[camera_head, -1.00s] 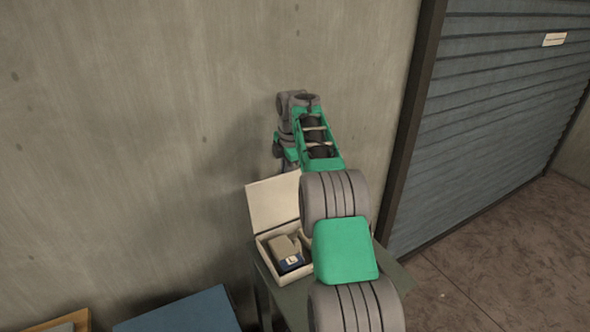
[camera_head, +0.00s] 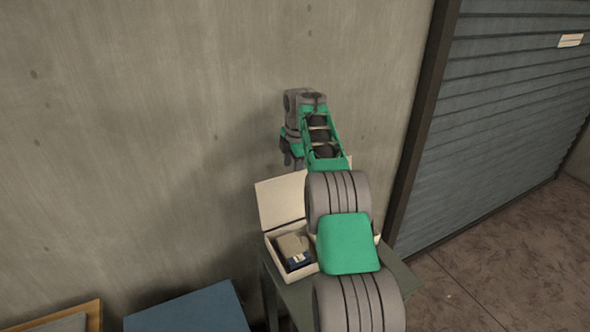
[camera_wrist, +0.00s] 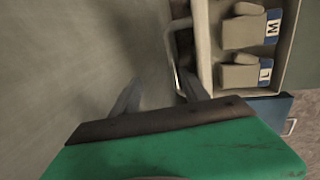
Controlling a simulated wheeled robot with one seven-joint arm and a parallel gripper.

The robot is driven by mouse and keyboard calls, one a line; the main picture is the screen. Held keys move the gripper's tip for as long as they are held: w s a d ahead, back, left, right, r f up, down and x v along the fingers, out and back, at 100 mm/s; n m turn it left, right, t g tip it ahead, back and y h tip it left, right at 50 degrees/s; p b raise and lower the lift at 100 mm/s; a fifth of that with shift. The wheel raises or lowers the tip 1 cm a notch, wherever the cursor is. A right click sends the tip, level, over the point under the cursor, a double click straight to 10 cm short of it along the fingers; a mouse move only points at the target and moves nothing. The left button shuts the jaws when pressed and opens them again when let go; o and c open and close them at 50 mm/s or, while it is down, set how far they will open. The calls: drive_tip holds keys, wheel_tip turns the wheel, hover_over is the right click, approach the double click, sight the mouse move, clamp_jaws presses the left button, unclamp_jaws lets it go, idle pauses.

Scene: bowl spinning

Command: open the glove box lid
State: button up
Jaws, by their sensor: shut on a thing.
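The glove box (camera_head: 280,265) is a pale box on a small table, with its lid (camera_head: 281,203) standing up at the back, open. Gloves (camera_head: 293,247) with a blue label lie inside; the wrist view shows grey gloves labelled M and L (camera_wrist: 240,74). My gripper (camera_head: 291,158) is behind the raised lid near the wall, mostly hidden by my arm. In the wrist view my gripper's fingers (camera_wrist: 160,91) are beside the lid handle (camera_wrist: 172,45), with the right finger at its lower end. The exact contact is hard to see. My arm covers the box's right part.
The concrete wall (camera_head: 150,120) is close behind the lid and gripper. A blue panel (camera_head: 190,312) and a wood-edged object (camera_head: 85,315) lie at the lower left. A grey shutter (camera_head: 500,130) and open floor (camera_head: 500,250) are at right.

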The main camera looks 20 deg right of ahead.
drive_tip(key=shift+s+a+f, duration=0.15)
drive_tip(key=shift+f, duration=0.25)
drive_tip(key=shift+s+a+f, duration=0.1)
drive_tip(key=shift+f, duration=0.3)
drive_tip(key=shift+s, duration=0.1)
drive_tip(key=v, duration=0.8)
drive_tip(key=shift+w, duration=0.25)
drive_tip(key=shift+d+r, duration=0.3)
drive_tip(key=shift+s+r, duration=0.2)
drive_tip(key=shift+w, duration=0.1)
